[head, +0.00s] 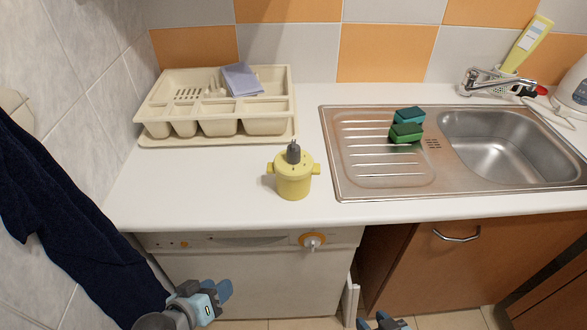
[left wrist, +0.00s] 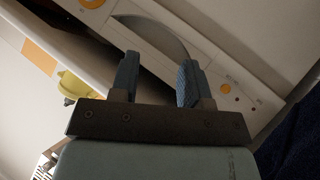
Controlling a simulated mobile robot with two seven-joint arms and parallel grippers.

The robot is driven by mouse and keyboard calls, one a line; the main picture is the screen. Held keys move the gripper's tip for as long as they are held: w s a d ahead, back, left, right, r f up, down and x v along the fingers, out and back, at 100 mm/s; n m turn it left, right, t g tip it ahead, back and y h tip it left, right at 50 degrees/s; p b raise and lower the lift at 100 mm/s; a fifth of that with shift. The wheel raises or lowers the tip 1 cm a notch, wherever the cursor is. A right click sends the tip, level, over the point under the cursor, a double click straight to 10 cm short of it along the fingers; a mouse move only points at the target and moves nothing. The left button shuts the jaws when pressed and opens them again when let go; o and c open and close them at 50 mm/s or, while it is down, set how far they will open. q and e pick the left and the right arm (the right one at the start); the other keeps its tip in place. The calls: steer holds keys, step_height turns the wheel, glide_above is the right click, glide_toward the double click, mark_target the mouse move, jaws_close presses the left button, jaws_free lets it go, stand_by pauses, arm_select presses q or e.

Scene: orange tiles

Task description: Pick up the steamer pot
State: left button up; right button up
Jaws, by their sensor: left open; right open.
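The steamer pot (head: 293,180) is yellow with two side handles and a grey knob on its lid. It stands upright on the white counter, between the cutlery tray and the sink. My left gripper (head: 222,292) is low in front of the white appliance, below the counter edge and apart from the pot. Its two fingers (left wrist: 157,82) are open and empty. My right gripper (head: 383,322) shows only in part at the bottom edge of the head view, below the counter.
A beige cutlery tray (head: 145,142) with a purple-grey item in it stands at the back left. A dark blue cloth (head: 60,200) hangs at the left wall. Counter around the pot is clear.

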arm_select(q)
steer(key=w+d+r+g+h, duration=0.1)
steer(key=w+r+h, duration=0.1)
steer(key=r, duration=0.3)
steer(key=w+d+r+g+h, duration=0.1)
steer(key=w+d+r+h, duration=0.1)
steer(key=r+h, duration=0.1)
steer(key=w+d+r+h, duration=0.2)
steer(key=r, duration=0.4)
steer(key=shift+w+r+g, duration=0.3)
steer(key=shift+w+g, duration=0.05)
steer(key=shift+g, duration=0.05)
steer(key=n+h, duration=0.4)
glide_toward(268, 173)
steer(key=shift+w+d+r+g, duration=0.2)
steer(key=shift+w+d+r, duration=0.05)
steer(key=shift+w+d, duration=0.2)
steer(key=shift+w+d+r+g, duration=0.2)
steer(key=shift+w+d+r, duration=0.1)
steer(key=shift+d, duration=0.2)
steer(key=shift+f+x, duration=0.15)
steer(key=shift+x, duration=1.4)
steer(key=shift+f+x, duration=0.15)
steer(key=shift+x, duration=1.45)
steer(key=shift+s, duration=0.15)
jaws_close()
